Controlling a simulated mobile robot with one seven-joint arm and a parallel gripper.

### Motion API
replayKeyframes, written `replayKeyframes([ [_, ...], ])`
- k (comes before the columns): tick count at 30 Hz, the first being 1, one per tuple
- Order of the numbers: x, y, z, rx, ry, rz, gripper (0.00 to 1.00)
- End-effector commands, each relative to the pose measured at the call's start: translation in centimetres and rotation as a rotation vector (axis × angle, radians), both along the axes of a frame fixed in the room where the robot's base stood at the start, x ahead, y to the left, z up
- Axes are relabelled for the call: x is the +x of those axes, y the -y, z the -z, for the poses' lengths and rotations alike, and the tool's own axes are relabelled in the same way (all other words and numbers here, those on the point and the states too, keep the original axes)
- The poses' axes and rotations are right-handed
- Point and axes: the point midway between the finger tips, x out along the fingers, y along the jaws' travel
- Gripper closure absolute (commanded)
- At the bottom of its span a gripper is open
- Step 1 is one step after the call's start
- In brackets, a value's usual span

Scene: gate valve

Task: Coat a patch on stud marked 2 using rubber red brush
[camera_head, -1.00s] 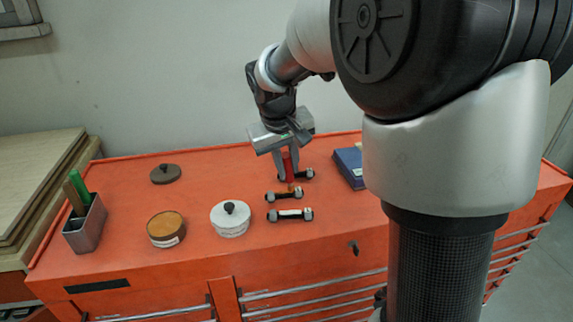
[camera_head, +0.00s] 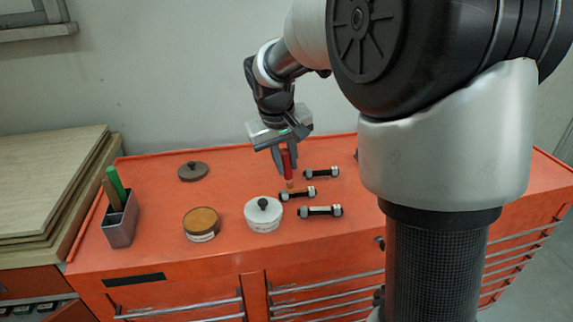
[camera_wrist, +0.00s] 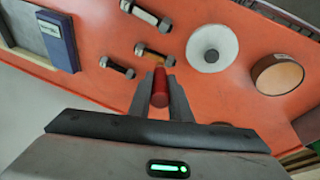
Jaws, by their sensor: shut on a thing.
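My gripper (camera_head: 285,166) is shut on the red brush (camera_head: 287,160), which points down with its bristle end low. In the wrist view the brush's round red end (camera_wrist: 160,88) shows between the fingers. The brush tip is at or just above the middle stud (camera_head: 297,193), which has a brown shank and nuts at both ends; I cannot tell if they touch. A dark stud (camera_head: 322,173) lies behind it and a white-shanked stud (camera_head: 320,211) in front. I cannot read any number marks on them.
On the orange cabinet top (camera_head: 160,222) stand a white lidded pot (camera_head: 264,215), an open brown-filled tin (camera_head: 201,223), a dark lid (camera_head: 193,172) and a grey holder (camera_head: 121,225) with a green-handled tool. A blue box (camera_wrist: 58,40) lies beyond the studs.

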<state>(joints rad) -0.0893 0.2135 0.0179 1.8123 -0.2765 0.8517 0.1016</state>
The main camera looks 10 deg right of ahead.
Motion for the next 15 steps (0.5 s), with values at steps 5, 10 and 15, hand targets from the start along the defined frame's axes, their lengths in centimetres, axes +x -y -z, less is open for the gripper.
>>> replayKeyframes([
  [5, 0.2, 0.2, -2.3, -0.001, 0.003, 0.003, 1.0],
  [10, 0.3, 0.3, -3.9, -0.001, 0.004, 0.003, 1.0],
  [15, 0.3, 0.5, -5.4, -0.001, 0.004, 0.003, 1.0],
])
